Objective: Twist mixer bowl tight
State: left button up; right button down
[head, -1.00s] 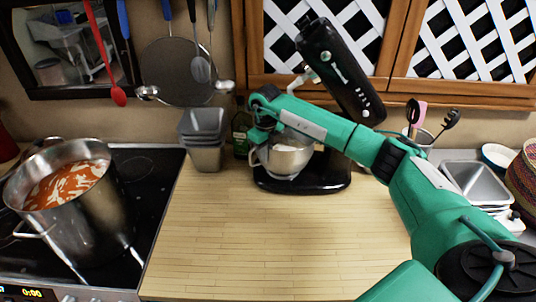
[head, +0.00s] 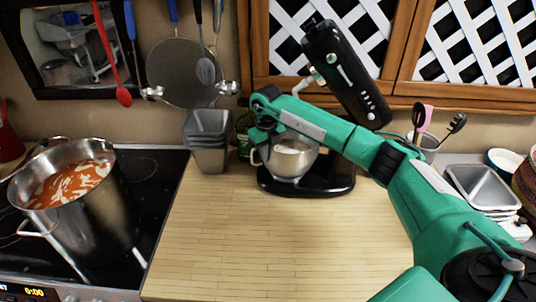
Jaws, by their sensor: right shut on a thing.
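A black stand mixer (head: 345,75) stands at the back of the wooden counter with its head tilted up. Its steel mixer bowl (head: 290,163) sits on the black base, with pale contents inside. My right arm reaches across from the right, in front of the mixer. My right gripper (head: 257,143) is at the left side of the bowl, by its handle, and is shut on the mixer bowl. The fingertips are small and partly hidden by the wrist. My left gripper is not in view.
A large steel pot (head: 78,215) of red soup stands on the black stove at left. Stacked metal tins (head: 207,140) and a green bottle (head: 243,135) stand left of the mixer. The wooden counter (head: 270,240) in front is clear. Utensils hang above.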

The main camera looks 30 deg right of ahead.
jog(key=shift+w+d+r, duration=0.1)
jog(key=shift+w+r, duration=0.05)
jog(key=shift+w, duration=0.05)
jog(key=shift+w+m, duration=0.5)
jog(key=shift+m, duration=0.2)
jog(key=c, duration=1.5)
grip_release()
jog(key=shift+s, duration=0.1)
notch_tip(320, 180, up, 14)
jog(key=b, duration=0.5)
jog(key=shift+f, duration=0.2)
